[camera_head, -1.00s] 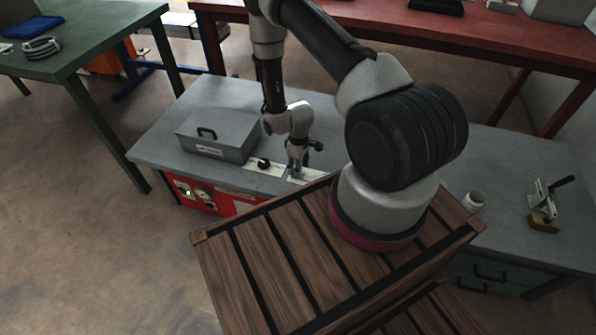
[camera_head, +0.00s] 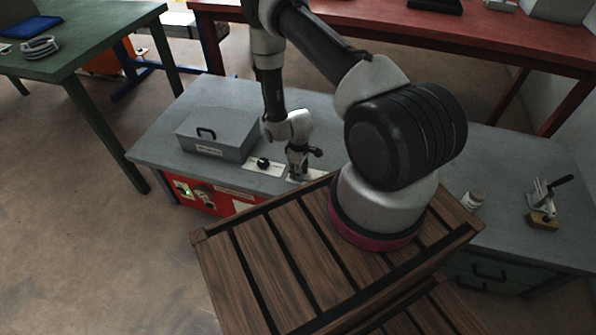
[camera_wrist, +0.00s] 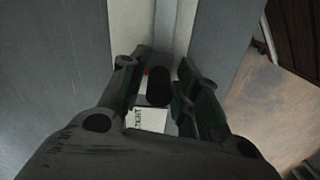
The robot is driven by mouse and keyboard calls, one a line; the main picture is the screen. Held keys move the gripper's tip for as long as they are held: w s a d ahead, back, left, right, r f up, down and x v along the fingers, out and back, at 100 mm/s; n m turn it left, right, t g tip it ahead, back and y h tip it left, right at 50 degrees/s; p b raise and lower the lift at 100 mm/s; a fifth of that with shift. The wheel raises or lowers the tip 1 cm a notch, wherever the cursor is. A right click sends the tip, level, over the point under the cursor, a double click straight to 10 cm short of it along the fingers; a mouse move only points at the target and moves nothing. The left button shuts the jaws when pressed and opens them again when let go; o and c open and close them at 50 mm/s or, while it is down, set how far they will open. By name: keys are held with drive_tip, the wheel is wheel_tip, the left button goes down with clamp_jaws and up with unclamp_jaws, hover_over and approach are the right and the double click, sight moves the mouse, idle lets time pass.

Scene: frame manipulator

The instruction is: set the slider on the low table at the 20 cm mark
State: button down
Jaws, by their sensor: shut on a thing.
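The low grey table (camera_head: 165,153) carries a pale strip (camera_head: 277,171) along its front edge, partly hidden by my gripper. A black knob (camera_head: 263,162) stands on its left part. My gripper (camera_head: 297,176) is low over the strip, to the right of that knob. In the wrist view my gripper (camera_wrist: 158,88) has its fingers on either side of a dark upright handle (camera_wrist: 158,84), which appears to be the slider's, and is shut on it. A small red mark shows beside the handle, and a white label (camera_wrist: 150,120) lies below it. No scale numbers are readable.
A grey lidded box (camera_head: 215,137) stands left of the strip. A white jar (camera_head: 473,200) and a clamp on a wooden block (camera_head: 542,217) stand at the right. A brown slatted surface (camera_head: 290,265) is in front. A red panel (camera_head: 215,197) is below the table edge.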

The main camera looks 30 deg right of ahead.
drive_tip(key=s+d, duration=1.4)
drive_tip(key=shift+s, duration=0.2)
drive_tip(key=shift+d, duration=0.1)
drive_tip(key=c, duration=1.3)
unclamp_jaws()
drive_tip(key=shift+d, duration=0.1)
wheel_tip(320, 180, up, 12)
